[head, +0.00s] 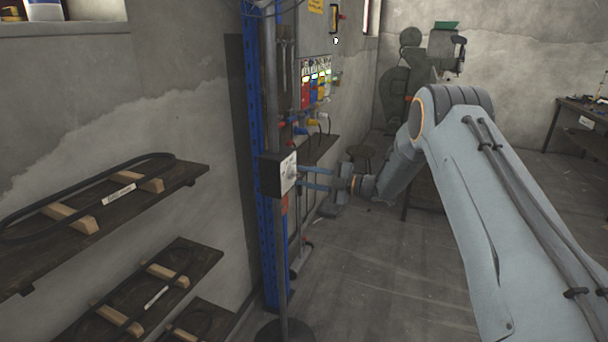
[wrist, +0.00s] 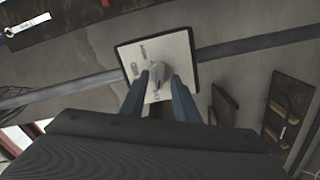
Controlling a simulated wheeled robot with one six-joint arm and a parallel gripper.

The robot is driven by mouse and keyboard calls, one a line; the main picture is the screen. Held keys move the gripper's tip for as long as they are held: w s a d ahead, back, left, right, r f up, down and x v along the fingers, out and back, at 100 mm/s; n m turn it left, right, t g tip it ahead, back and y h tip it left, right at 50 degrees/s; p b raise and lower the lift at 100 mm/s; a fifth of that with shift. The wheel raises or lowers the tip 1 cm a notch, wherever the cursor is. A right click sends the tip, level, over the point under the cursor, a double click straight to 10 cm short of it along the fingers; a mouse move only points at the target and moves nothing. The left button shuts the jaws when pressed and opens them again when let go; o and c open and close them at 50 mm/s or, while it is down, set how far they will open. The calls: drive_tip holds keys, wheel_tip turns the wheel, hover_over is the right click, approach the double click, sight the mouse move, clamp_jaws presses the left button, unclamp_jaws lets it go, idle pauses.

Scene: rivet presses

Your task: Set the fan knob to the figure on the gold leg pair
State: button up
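The fan knob is a pale grey pointer knob (wrist: 158,76) on a white dial plate (wrist: 181,50) with a few dark marks, too small to read. In the head view, the plate (head: 289,173) is the front of a black box (head: 271,177) on a grey post. My gripper (head: 304,178) faces the plate, its two blue fingers apart. In the wrist view, the fingers (wrist: 161,82) stand on either side of the knob; I cannot tell whether they touch it. I cannot make out a gold leg pair in either view.
A blue upright (head: 265,250) stands behind the post. Wooden shelves with belts (head: 105,200) are on the left wall. Coloured switches and plugs (head: 315,85) are on the wall beyond. A stool (head: 361,153) and a dark machine (head: 405,80) stand farther back. Open floor lies at right.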

drive_tip(key=shift+w+a, duration=0.15)
drive_tip(key=shift+a, duration=0.2)
clamp_jaws()
drive_tip(key=m+b, duration=0.2)
drive_tip(key=m, duration=0.1)
drive_tip(key=shift+f+m+b, duration=0.1)
drive_tip(key=shift+m+b, duration=0.2)
drive_tip(key=shift+b, duration=0.05)
drive_tip(key=m+b, duration=0.2)
drive_tip(key=m, duration=0.3)
idle(0.6)
